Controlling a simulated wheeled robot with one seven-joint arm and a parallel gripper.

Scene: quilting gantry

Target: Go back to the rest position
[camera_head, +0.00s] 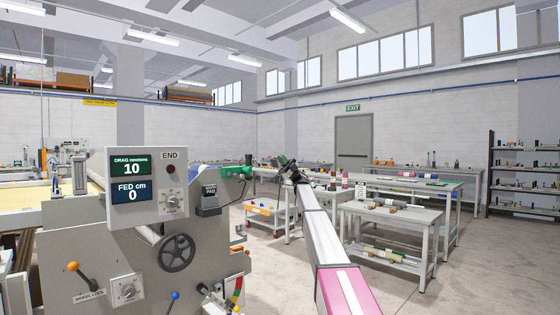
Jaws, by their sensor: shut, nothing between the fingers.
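My arm reaches from the bottom of the picture up and away, with a pink section near me and a pale grey section beyond. My gripper (283,160) is at the far end, small and dark, in front of the tables at the back. It is shut and I see nothing held in it. The grey gantry machine (95,245) stands on the left, apart from the gripper in the picture. Its panel (147,186) reads DRAG newtons 10 and FED cm 0. No marked rest position shows.
The machine carries a black handwheel (177,252) and an orange-knobbed lever (74,267) beside a wheel lock label. A grey table (390,214) with a lower shelf stands right of my arm. Dark shelving (525,175) stands at the right wall. The floor (485,265) at right is clear.

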